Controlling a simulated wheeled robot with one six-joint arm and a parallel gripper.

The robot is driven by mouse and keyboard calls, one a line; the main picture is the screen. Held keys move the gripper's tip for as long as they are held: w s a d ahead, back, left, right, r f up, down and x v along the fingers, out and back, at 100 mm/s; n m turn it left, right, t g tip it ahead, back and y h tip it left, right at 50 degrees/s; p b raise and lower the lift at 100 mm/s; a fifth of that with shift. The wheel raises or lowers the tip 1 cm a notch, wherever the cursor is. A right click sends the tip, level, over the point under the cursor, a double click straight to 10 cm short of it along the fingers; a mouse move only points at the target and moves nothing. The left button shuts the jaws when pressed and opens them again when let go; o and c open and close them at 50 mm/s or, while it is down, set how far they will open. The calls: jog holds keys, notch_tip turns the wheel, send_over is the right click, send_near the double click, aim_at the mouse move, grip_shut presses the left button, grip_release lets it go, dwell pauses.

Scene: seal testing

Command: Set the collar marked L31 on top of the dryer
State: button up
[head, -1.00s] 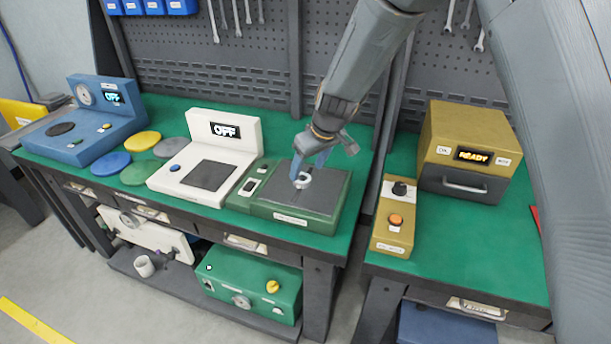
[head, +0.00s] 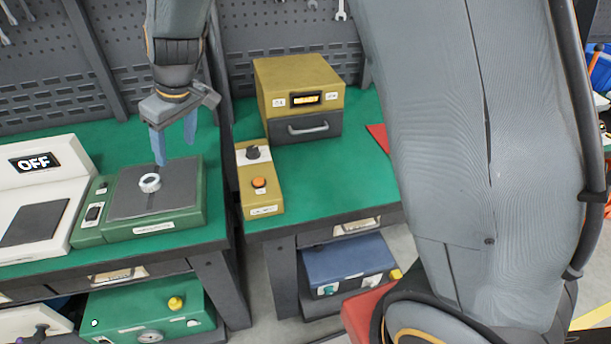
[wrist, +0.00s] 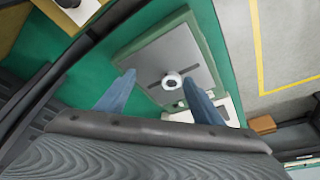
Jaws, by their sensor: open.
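A small white ring-shaped collar (head: 150,188) lies flat on the grey top plate of a green device (head: 190,212); any mark on it is too small to read. In the wrist view the collar (wrist: 172,87) shows ahead of the fingers, a little right of centre. My gripper (head: 174,151) is open and empty, its blue fingers pointing down just above and behind the collar, apart from it. A yellow box (head: 300,80) with a lit display and a drawer handle stands on the right bench. I cannot read which device is labelled dryer.
A white device (head: 60,190) with an OFF display stands left of the green one. A yellow control box (head: 262,200) with a black knob and orange button stands on the right bench (head: 350,190), across a gap. The bench right of it is mostly clear.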

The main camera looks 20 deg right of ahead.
jog(key=s+d+f+m+h, duration=0.1)
jog(key=s+d+m, duration=0.3)
jog(key=s+d, duration=0.6)
jog(key=s+d+f+m+g+h, duration=0.1)
jog(key=s+d+m, duration=0.3)
jog(key=s+d, duration=0.6)
jog(key=d+f+h, duration=0.1)
jog(key=d, duration=0.7)
jog(key=shift+s+m+g, duration=0.2)
jog(key=shift+m+g, duration=0.1)
jog(key=shift+m, duration=0.1)
